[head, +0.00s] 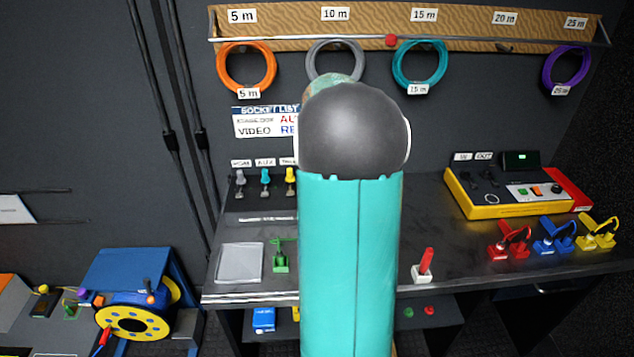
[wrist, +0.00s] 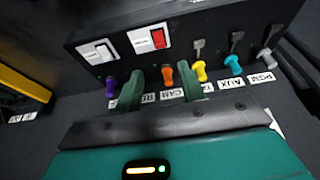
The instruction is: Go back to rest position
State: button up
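My gripper (wrist: 160,88) shows in the wrist view as two dark green fingers standing apart, with nothing held between them. An orange plug (wrist: 167,76) of a socket panel (wrist: 190,40) shows in the gap between the fingers; I cannot tell how far beyond them it is. A yellow plug (wrist: 201,71) is close to the right finger, and a purple plug (wrist: 110,87) is left of the left finger. In the head view my teal arm rises through the middle and hides the gripper and part of the panel.
The desk (head: 450,240) carries a yellow console (head: 480,205), a red switch (head: 425,264), a green connector (head: 281,258) and red, blue and yellow connectors at right. Cable coils hang from a rack (head: 455,22) behind. A blue-framed cable reel (head: 135,315) stands at lower left.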

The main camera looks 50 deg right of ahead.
jog(key=shift+v, duration=1.15)
jog(key=w+a+r+n+t, duration=0.15)
jog(key=a+r, duration=0.25)
jog(key=a, duration=0.9)
jog(key=a+r+n, duration=0.3)
jog(key=a+r, duration=0.2)
jog(key=a, duration=0.8)
jog(key=s+a+n+t+y, duration=0.1)
jog(key=s+a+n, duration=0.1)
jog(key=s+a, duration=0.4)
jog(key=s+a+f+n+y, duration=0.1)
jog(key=s+a+n, duration=0.2)
jog(key=a, duration=0.9)
jog(key=s, duration=0.3)
jog(key=shift+s+a+t+y, duration=0.25)
jog(key=shift+s+t+y, duration=0.05)
jog(key=shift+t+y, duration=0.1)
